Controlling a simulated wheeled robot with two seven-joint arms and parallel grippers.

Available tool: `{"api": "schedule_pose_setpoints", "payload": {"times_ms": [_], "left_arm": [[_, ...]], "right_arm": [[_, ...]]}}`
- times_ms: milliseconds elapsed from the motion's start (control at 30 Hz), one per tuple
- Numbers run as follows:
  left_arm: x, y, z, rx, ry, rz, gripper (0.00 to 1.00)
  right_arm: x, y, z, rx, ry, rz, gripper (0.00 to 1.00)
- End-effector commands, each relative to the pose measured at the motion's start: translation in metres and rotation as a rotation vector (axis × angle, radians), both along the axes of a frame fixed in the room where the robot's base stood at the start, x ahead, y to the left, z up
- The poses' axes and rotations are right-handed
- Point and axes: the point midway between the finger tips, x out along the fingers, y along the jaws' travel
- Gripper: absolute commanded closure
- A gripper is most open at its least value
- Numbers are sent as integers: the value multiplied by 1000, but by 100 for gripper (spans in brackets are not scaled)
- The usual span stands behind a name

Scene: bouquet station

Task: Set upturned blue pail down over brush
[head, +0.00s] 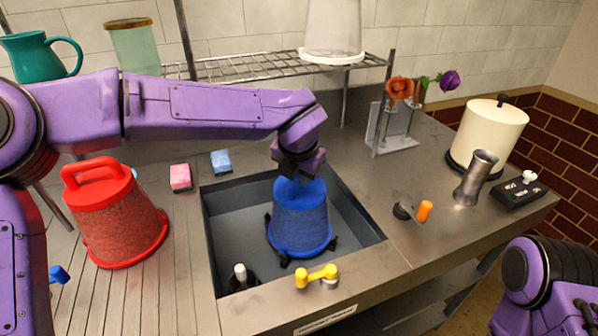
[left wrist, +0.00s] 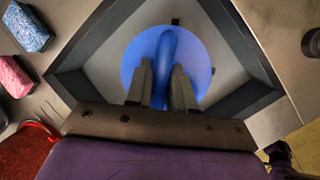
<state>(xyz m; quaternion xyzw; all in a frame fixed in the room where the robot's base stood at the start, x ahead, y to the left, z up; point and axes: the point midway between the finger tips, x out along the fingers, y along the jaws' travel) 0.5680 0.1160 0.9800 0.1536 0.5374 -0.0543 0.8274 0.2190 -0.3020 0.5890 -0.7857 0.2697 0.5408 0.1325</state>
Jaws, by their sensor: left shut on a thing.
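The upturned blue pail (head: 300,220) is in or just above the grey sink (head: 228,222), with its wide rim down. My left gripper (head: 299,180) is above it, shut on the bar handle on its raised base. In the left wrist view the blue handle (left wrist: 164,60) runs between the two fingers, with the round pail base (left wrist: 200,65) below. Dark feet-like pieces show around the pail's rim; I cannot tell what they belong to or whether the rim rests on them. I cannot make out a brush; whatever is under the pail is hidden. My right gripper is out of view.
A red pail (head: 118,225) stands left of the sink, near pink (head: 180,177) and blue (head: 221,161) sponges. A yellow tap handle (head: 316,275) and a dark white-topped object (head: 240,276) are at the sink's front. A metal cup (head: 475,178) stands right. A wire shelf (head: 270,68) is behind.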

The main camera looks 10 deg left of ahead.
Motion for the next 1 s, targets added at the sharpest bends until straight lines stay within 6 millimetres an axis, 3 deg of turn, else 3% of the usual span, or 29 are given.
{"api": "schedule_pose_setpoints", "payload": {"times_ms": [200,233,300,333,667,1000], "left_arm": [[0,0,0,-1,-2,0,100],[0,0,0,-1,-2,0,74],[0,0,0,-1,-1,1,51],[0,0,0,-1,-1,1,47],[-2,0,5,-1,-1,1,47],[-33,-6,72,-3,-5,0,47]], "right_arm": [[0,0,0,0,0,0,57],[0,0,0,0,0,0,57],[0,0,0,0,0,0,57],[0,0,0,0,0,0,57],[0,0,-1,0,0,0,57],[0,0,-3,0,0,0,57]]}}
